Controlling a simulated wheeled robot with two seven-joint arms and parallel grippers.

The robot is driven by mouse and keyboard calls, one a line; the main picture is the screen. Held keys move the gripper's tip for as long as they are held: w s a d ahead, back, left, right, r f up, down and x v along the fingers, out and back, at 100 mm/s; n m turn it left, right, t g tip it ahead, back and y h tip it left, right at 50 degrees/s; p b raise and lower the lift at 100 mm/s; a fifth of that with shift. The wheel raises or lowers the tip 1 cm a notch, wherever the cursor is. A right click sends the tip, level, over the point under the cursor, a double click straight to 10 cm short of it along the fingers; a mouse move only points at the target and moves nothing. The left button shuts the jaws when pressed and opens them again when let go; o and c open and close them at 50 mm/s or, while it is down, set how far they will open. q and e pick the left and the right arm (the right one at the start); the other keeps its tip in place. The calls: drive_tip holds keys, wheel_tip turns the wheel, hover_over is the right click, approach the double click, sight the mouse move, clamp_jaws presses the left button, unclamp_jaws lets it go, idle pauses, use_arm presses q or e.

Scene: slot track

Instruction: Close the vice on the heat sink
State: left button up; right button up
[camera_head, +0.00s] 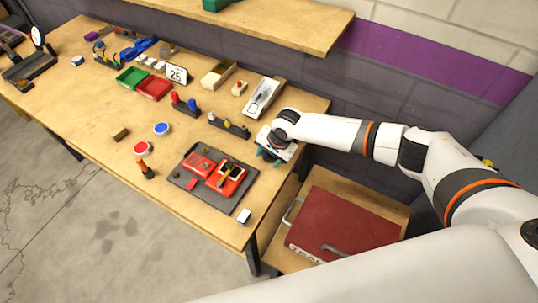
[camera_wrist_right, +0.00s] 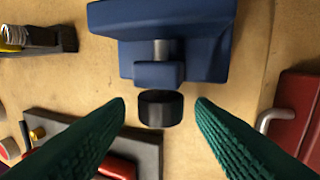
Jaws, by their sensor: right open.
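The blue vice (camera_wrist_right: 165,25) stands at the top middle of the right wrist view, with a metal screw, a smaller blue block and a black round knob (camera_wrist_right: 160,108) at its near end. My right gripper (camera_wrist_right: 161,112) is open, its two green fingers on either side of the knob with gaps on both sides. In the head view my right gripper (camera_head: 269,157) is over the table's right end, and its hand hides the vice. I cannot make out a heat sink in either view. My left gripper is not in view.
A grey plate with a red fixture (camera_head: 183,179) lies left of my right gripper. A black holder (camera_head: 229,126) with several pieces stands nearby. A red case (camera_head: 345,225) sits on a lower surface beyond the table's right edge. The table's front left is mostly clear.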

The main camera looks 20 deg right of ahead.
drive_tip(key=c, duration=1)
drive_tip(key=shift+o, duration=0.2)
drive_tip(key=shift+s+d+t+y+p, duration=0.15)
drive_tip(key=shift+t+y+p, duration=0.25)
drive_tip(key=shift+p, duration=0.35)
drive_tip(key=shift+s+f+t+y, duration=0.1)
drive_tip(key=shift+f+t+y, duration=0.1)
drive_tip(key=shift+t+y, duration=0.3)
drive_tip(key=shift+d+f+t+y+b, duration=0.2)
drive_tip(key=shift+f+t+y+b, duration=0.1)
drive_tip(key=shift+t+y+b, duration=1)
drive_tip(key=shift+b, duration=0.4)
drive_tip(key=shift+s+d+r+t+y+b, duration=0.1)
drive_tip(key=shift+t+y+b, duration=0.2)
drive_tip(key=shift+b, duration=0.25)
